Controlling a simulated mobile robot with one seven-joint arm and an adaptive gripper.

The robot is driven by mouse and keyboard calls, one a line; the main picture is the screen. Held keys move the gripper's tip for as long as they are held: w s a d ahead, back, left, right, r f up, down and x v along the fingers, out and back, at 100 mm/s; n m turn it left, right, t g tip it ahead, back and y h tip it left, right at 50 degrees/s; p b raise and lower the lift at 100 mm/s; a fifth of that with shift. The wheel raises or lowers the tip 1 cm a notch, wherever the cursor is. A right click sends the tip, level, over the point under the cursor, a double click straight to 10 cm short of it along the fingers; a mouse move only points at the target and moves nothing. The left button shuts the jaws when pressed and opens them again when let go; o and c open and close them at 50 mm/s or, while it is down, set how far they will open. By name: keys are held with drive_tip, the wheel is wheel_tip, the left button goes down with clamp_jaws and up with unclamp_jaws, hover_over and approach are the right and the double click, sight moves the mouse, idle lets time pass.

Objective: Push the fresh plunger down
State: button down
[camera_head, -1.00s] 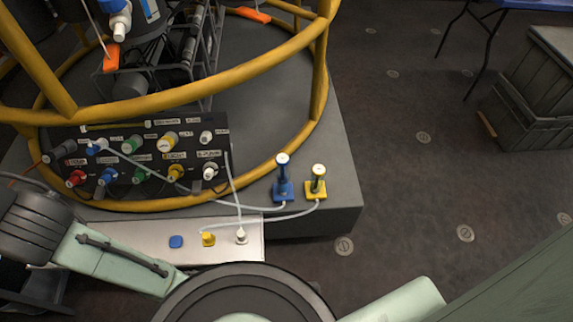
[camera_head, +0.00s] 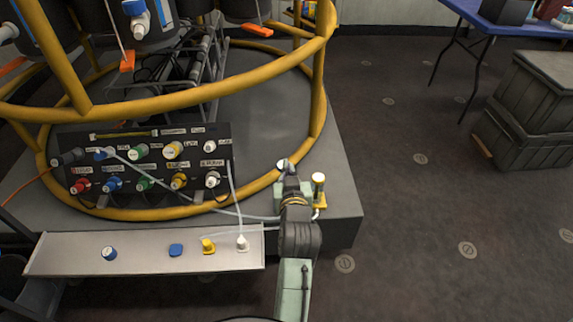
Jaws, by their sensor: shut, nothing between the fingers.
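Two plungers stand on the front right corner of the grey platform. The blue-based plunger is mostly hidden behind my gripper (camera_head: 286,174); only its pale round top (camera_head: 282,163) shows. My gripper is shut and empty, at or just in front of this plunger; I cannot tell whether it touches. The yellow-based plunger (camera_head: 318,186) stands upright just to the right, with a pale top, and my arm partly covers its base. I cannot read which plunger is the fresh one.
A connector panel (camera_head: 135,132) with coloured plugs and hoses stands behind a light shelf (camera_head: 60,262). On the shelf are a blue cap (camera_head: 109,253), a blue piece (camera_head: 176,250), a yellow plug (camera_head: 208,246) and a white plug (camera_head: 242,243). A yellow tube frame (camera_head: 318,95) rises behind the plungers.

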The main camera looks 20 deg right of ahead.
drive_tip(key=w+d+f+p, duration=0.1)
drive_tip(key=w+d+f, duration=0.1)
drive_tip(key=w+f, duration=0.4)
drive_tip(key=shift+w+d+p, duration=0.15)
drive_tip(key=shift+w+p, duration=0.15)
drive_tip(key=shift+w, duration=1)
wheel_tip(320, 180, down, 8)
drive_tip(key=b, duration=0.5)
drive_tip(key=shift+f+b, duration=0.15)
drive_tip(key=shift+b, duration=0.15)
